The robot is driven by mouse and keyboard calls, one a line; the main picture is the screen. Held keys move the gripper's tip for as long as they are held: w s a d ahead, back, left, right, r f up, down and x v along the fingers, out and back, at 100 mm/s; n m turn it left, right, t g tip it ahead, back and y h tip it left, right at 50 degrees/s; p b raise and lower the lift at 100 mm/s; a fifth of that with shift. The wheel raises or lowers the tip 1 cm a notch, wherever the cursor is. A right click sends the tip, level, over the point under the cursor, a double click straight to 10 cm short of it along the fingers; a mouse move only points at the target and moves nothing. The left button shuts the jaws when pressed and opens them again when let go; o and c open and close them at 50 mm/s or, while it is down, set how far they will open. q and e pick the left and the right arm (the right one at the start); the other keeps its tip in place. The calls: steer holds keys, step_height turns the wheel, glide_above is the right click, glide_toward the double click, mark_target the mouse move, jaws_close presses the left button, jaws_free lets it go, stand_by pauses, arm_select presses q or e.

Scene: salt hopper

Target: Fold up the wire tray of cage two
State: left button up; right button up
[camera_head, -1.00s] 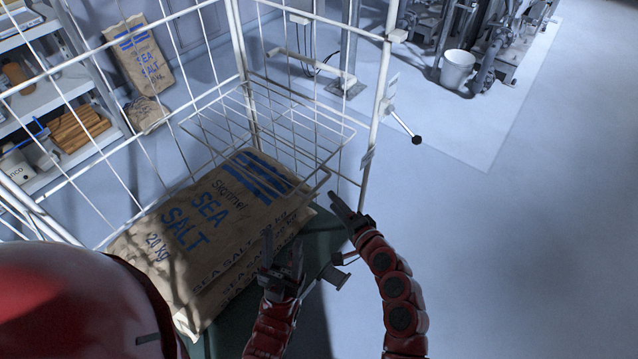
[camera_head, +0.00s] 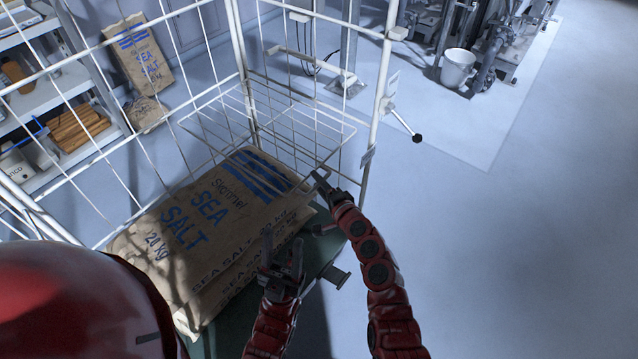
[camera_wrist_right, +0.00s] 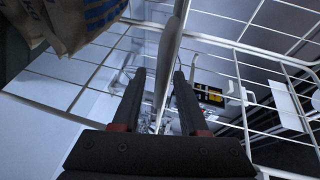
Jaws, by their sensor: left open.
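The wire tray (camera_head: 262,118) is a white wire grid in the white wire cage. It lies roughly level, partly above the far end of the sea salt sacks (camera_head: 205,215). My right gripper (camera_head: 320,178) is at the tray's near right edge, by a small wire loop. In the right wrist view, the right gripper's fingers (camera_wrist_right: 160,85) are apart, with a pale bar (camera_wrist_right: 168,60) running between them; gaps show beside it. My left gripper (camera_head: 283,255) is open and empty, pointing up beside the sacks, below the right gripper. Whether either gripper touches anything is unclear.
The cage's right post (camera_head: 378,90) carries a latch lever with a black knob (camera_head: 417,138). A green surface (camera_head: 240,318) lies under the sacks. A shelf (camera_head: 50,95) and another salt sack (camera_head: 143,58) stand behind the cage. The floor to the right is clear.

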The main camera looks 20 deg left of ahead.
jaws_close()
stand_by(1.2)
